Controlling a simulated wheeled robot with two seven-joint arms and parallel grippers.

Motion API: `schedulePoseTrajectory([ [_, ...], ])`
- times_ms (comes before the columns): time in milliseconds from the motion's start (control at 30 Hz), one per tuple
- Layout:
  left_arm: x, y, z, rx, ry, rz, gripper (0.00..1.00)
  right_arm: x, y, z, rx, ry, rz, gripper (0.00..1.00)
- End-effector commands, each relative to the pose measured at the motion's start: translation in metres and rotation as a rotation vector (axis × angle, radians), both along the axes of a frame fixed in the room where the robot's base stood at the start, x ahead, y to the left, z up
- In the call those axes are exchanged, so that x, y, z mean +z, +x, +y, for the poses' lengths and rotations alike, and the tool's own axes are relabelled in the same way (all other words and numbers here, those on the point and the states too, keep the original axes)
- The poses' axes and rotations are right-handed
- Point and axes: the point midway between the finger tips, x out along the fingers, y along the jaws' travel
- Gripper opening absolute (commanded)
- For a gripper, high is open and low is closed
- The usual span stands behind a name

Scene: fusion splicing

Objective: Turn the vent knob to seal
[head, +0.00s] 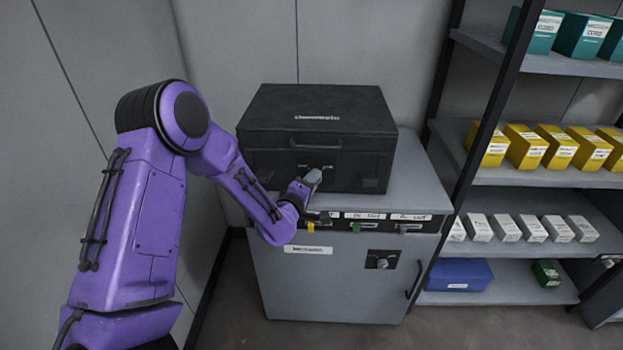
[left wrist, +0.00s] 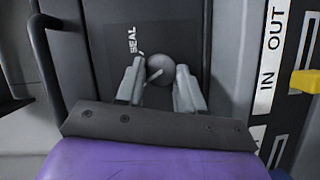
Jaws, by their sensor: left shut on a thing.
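The vent knob (left wrist: 158,69) is a small round grey knob with a pale pointer line, on the front face of the black case (head: 318,108). The word SEAL is printed on the panel beside it in the left wrist view, and the pointer line slants. My left gripper (head: 313,178) reaches the case front from the left in the head view and hides the knob there. In the left wrist view its two grey fingers (left wrist: 160,78) stand on either side of the knob, shut on it. My right gripper is in neither view.
The case stands on a grey cabinet (head: 330,275) with labelled slots and coloured tabs along its upper front. A yellow tab (left wrist: 306,81) shows beside the IN and OUT labels. A shelf rack (head: 540,62) with teal, yellow and white boxes stands to the right.

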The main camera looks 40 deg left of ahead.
Motion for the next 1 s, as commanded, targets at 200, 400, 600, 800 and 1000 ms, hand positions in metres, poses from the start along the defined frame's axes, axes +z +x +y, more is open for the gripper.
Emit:
schedulePoseTrajectory([
  [200,0.007,0.0,-0.001,-0.002,0.172,0.107,0.07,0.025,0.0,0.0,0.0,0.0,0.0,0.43],
  [400,0.008,0.001,-0.002,-0.003,0.336,0.206,0.07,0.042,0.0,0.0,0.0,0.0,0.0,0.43],
  [600,0.008,0.001,-0.004,-0.004,0.499,0.307,0.07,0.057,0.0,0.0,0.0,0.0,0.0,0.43],
  [800,0.009,0.002,-0.005,-0.004,0.661,0.406,0.07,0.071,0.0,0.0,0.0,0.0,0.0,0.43],
  [1000,0.009,0.003,-0.006,-0.003,0.82,0.502,0.07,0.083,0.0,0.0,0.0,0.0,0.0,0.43],
])
